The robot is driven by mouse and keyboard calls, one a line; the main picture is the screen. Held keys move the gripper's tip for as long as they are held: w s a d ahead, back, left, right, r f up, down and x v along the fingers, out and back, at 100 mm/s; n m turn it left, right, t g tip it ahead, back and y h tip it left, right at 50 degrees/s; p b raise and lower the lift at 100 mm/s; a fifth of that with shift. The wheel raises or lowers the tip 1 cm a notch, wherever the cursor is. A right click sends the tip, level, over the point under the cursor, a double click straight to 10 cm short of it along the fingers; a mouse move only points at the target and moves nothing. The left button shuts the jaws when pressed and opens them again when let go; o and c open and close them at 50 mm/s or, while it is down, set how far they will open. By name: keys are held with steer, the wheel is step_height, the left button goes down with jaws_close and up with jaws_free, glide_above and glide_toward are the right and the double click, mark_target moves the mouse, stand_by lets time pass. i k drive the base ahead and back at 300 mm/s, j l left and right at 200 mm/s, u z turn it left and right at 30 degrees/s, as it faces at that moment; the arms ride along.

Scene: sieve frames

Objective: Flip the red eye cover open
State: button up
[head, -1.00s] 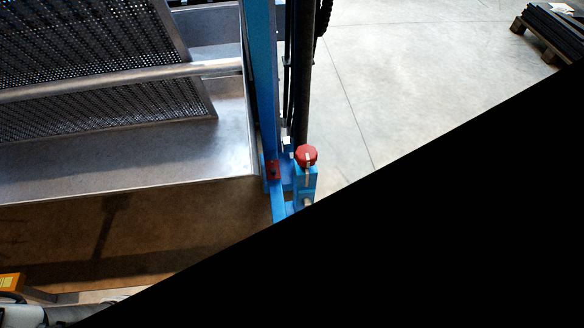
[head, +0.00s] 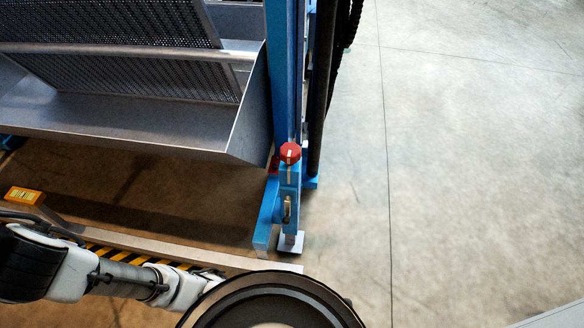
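A red knob-like cap (head: 290,152) with a small white mark sits on top of a short blue post beside the tall blue upright. A smaller red piece (head: 275,163) is on the blue frame just left of it, partly hidden. I cannot tell which of the two is the red eye cover, nor whether any cover is open or closed. Links of my arm show at the lower left, well below the red parts. I do not make out my gripper's fingers in the head view.
A metal trough (head: 130,122) with a perforated screen (head: 140,75) is left of the blue upright (head: 281,70). Dark hoses run down behind it. A yellow-and-black striped edge (head: 125,257) and orange box (head: 22,196) lie lower left. Concrete floor on the right is open.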

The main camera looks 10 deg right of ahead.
mark_target(275, 164)
steer(key=k+l, duration=0.1)
steer(key=l, duration=1.45)
steer(key=i+l, duration=0.1)
steer(key=l, duration=0.45)
steer(key=i+l, duration=0.75)
steer(key=i+j, duration=0.35)
steer(key=j, duration=0.2)
steer(key=u, duration=0.05)
